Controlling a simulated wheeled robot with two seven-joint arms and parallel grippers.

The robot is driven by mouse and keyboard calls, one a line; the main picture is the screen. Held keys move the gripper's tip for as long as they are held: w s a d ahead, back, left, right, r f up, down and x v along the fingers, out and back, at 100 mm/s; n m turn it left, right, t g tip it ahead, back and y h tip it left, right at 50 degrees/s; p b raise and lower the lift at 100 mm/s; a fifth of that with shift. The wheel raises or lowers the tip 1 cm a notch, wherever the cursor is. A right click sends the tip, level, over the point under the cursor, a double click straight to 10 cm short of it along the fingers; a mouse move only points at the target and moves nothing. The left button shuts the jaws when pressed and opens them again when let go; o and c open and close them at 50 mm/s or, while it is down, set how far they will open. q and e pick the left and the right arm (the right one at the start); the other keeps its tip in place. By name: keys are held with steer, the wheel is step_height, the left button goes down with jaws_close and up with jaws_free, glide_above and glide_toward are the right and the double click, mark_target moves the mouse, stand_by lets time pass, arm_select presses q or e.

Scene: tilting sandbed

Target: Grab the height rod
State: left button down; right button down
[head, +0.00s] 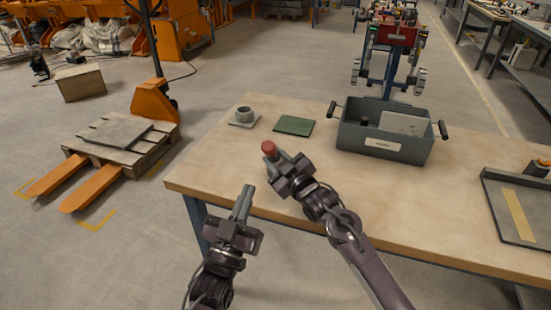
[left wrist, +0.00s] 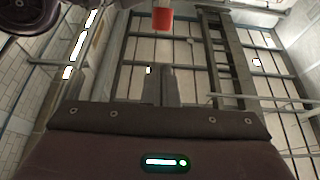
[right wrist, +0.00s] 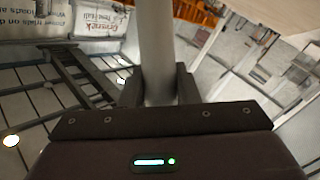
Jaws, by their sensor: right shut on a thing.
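The height rod is a grey rod with a red cap (head: 269,148). My right gripper (head: 280,168) is shut on it, above the near left part of the table. In the right wrist view the grey shaft of the rod (right wrist: 157,50) stands between the fingers. The red cap also shows in the left wrist view (left wrist: 162,18), apart from the left fingers. My left gripper (head: 245,192) is off the table's near edge, left of and below the right one in the head view. Its fingers (left wrist: 160,85) are together with nothing between them.
On the wooden table (head: 400,210) are a grey cup on a square plate (head: 245,124), a green mat (head: 294,126) and a grey bin (head: 380,158) with black handles. A dark tray (head: 500,215) lies at the right. A pallet truck (head: 155,100) stands on the floor left.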

steer(key=shift+f, duration=0.4)
